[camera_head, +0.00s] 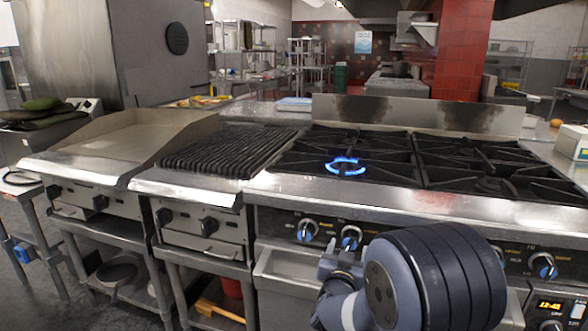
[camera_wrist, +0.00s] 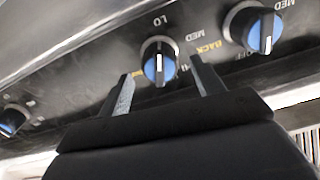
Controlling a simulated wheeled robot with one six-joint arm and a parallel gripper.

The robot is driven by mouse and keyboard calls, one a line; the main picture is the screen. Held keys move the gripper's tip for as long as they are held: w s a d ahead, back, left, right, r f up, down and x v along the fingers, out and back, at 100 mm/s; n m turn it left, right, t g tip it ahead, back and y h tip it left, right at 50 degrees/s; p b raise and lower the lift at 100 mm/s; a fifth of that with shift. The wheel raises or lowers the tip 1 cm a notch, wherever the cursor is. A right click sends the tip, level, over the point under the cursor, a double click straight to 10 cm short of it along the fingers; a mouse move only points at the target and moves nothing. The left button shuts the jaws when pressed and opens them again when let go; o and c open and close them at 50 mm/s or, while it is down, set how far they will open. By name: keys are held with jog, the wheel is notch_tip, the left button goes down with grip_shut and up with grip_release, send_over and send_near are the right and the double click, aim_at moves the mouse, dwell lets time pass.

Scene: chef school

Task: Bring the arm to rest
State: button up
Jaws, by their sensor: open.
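My gripper (camera_wrist: 160,88) is open in the wrist view, its two fingers apart and nothing between them. A blue-faced stove knob (camera_wrist: 160,62) is just beyond the fingertips, and I cannot tell whether they touch it. In the head view my arm (camera_head: 410,275) is bent in front of the stove's right half. My gripper (camera_head: 338,262) shows partly there, near the knob panel, with its fingertips hard to make out.
The stove (camera_head: 400,195) has one burner lit with a blue flame (camera_head: 345,166). A ribbed grill (camera_head: 225,150) and a flat griddle (camera_head: 125,135) stand to its left. Another knob (camera_wrist: 253,28) is right of the fingers. Open floor shows at the lower left.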

aim_at(349, 245)
jog(key=x, duration=0.4)
jog(key=shift+w+d, duration=0.1)
dwell(0.3)
